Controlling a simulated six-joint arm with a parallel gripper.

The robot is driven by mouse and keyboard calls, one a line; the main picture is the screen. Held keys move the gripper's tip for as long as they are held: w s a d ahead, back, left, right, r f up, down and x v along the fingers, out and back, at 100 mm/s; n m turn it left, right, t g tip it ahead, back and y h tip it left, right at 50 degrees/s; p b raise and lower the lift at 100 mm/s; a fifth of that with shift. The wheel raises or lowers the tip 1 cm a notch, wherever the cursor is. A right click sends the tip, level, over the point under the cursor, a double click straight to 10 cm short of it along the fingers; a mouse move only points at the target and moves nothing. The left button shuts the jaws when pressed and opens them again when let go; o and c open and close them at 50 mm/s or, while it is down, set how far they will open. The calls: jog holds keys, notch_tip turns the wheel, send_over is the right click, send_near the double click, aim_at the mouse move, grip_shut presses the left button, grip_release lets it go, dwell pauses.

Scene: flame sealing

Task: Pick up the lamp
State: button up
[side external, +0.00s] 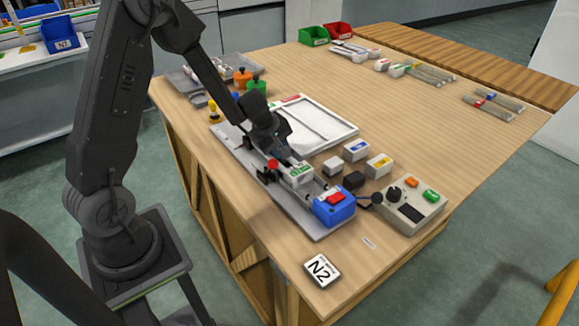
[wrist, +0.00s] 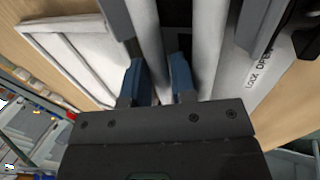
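I cannot make out for certain which thing is the lamp. My gripper (side external: 284,153) is low over the grey base plate (side external: 232,138), close to a white block with a green label (side external: 299,175). A red knob (side external: 272,164) is just to its left. In the wrist view my gripper (wrist: 160,75) shows two blue fingertips apart, with a grey bar (wrist: 150,40) running in the gap. No grip on it can be seen. A pale cylinder (wrist: 205,45) lies right of the fingers. The arm hides part of the fixture.
A blue unit with a red top (side external: 333,206) stands at the plate's near end. A control box (side external: 410,205) is to its right. A white framed tray (side external: 320,128) lies behind. Small labelled boxes (side external: 378,165) stand nearby. Tubes (side external: 493,104) lie far right; the right-hand tabletop is mostly clear.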

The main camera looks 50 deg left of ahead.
grip_shut()
jog(key=shift+r, duration=0.2)
dwell(0.4)
